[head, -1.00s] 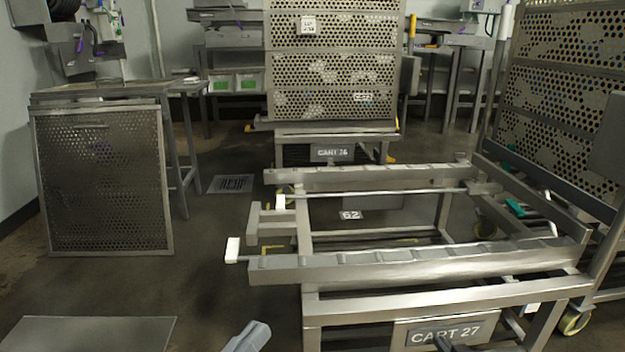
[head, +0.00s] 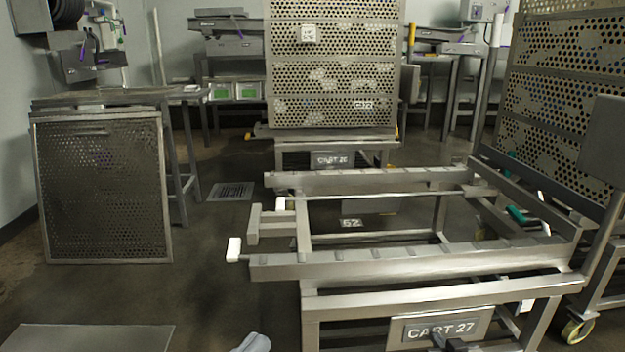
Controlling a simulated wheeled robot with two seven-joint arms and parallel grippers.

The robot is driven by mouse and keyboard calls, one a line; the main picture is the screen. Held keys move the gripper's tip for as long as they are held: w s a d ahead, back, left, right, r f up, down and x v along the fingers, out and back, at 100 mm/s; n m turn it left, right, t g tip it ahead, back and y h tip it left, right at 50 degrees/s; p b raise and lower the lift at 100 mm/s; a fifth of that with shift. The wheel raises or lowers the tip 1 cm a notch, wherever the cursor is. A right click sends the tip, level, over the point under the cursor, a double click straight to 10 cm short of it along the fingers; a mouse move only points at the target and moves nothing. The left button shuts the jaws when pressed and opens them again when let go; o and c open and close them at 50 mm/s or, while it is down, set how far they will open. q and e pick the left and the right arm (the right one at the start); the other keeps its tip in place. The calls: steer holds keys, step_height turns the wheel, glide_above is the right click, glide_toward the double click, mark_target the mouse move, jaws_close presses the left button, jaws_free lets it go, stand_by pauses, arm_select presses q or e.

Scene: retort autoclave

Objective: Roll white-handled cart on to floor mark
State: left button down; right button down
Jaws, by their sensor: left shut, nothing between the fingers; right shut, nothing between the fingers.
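The cart with the plate CART 27 (head: 440,328) is an empty low metal frame with two long rails, close in front of me. White-ended pieces (head: 233,249) stick out at its left side. A floor plate marked 62 (head: 351,223) shows through its frame. I cannot tell whether this plate is the floor mark. My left gripper (head: 254,342) shows only in part at the bottom edge, left of the cart's near leg and apart from it. My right gripper (head: 452,342) is a dark shape low in front of the CART 27 plate; I cannot tell whether it touches. Both are shut and empty.
The cart CART 26 (head: 332,160) stands behind, carrying perforated baskets (head: 334,60). Another loaded cart (head: 560,110) is close on the right. A perforated panel (head: 104,190) leans at a table on the left. A floor drain (head: 231,191) and open floor lie between.

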steer(key=shift+w+a+b, duration=0.2)
steer(key=shift+w+b, duration=0.7)
steer(key=shift+w, duration=1.2)
steer(key=shift+w+b, duration=0.3)
steer(key=shift+w, duration=0.05)
steer(key=shift+f, duration=0.15)
steer(key=shift+w+b, duration=0.3)
steer(key=shift+w, duration=0.1)
steer(key=p, duration=0.6)
glide_toward(434, 328)
step_height(434, 328, down, 4)
steer(key=w, duration=0.2)
steer(key=shift+s, duration=0.1)
